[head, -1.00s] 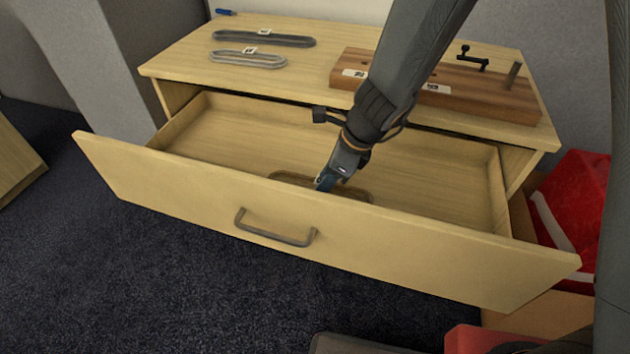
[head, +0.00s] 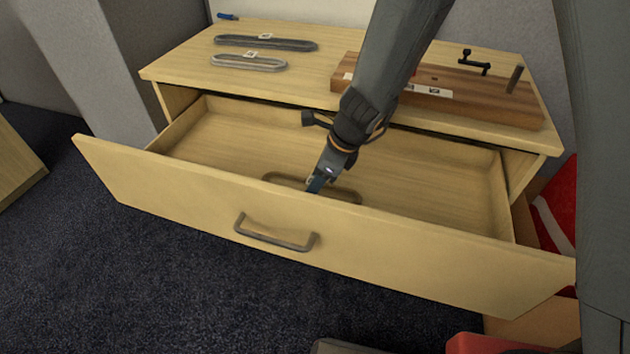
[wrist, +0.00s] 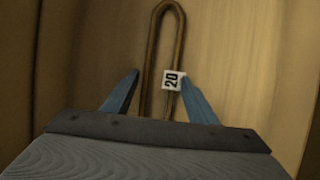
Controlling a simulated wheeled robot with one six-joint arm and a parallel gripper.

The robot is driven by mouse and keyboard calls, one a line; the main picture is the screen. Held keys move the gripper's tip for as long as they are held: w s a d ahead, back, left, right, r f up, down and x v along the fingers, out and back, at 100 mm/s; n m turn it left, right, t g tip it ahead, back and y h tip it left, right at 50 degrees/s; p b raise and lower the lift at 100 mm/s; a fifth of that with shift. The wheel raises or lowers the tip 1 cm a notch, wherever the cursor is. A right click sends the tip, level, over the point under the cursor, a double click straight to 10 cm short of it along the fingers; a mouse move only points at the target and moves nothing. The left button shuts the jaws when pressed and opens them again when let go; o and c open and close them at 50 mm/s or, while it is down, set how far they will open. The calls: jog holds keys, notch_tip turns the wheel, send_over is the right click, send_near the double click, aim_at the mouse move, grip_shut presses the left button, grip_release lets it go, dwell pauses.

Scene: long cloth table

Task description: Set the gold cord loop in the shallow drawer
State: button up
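The gold cord loop (head: 343,196), a long brownish-gold oval, is inside the open shallow drawer (head: 230,133), close behind its front panel. The panel's top edge hides part of the loop. In the wrist view the loop (wrist: 152,50) runs away from me over the pale wood, with a white tag marked 20 (wrist: 173,80) on its right strand. My gripper (head: 315,186) reaches down into the drawer at the loop. In the wrist view its blue fingers (wrist: 160,76) stand apart on either side of the loop, with a gap at the left strand. The right fingertip is beside the tag.
A dark loop (head: 265,43) and a grey loop (head: 248,63) lie on the cabinet top at the left. A wooden block with pegs (head: 470,95) stands at the right. The drawer's front panel (head: 160,185) bears a handle (head: 275,235). The drawer floor left of the loop is clear.

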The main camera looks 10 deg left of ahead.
aim_at(359, 199)
jog(key=shift+o, duration=0.9)
jog(key=shift+r, duration=0.15)
jog(key=shift+d+r+p, duration=0.4)
jog(key=shift+d+r, duration=0.25)
jog(key=shift+d, duration=0.05)
jog(key=d, duration=0.7)
jog(key=s+d, duration=0.1)
jog(key=d, duration=0.3)
jog(key=shift+f+b, duration=0.1)
jog(key=shift+b, duration=0.25)
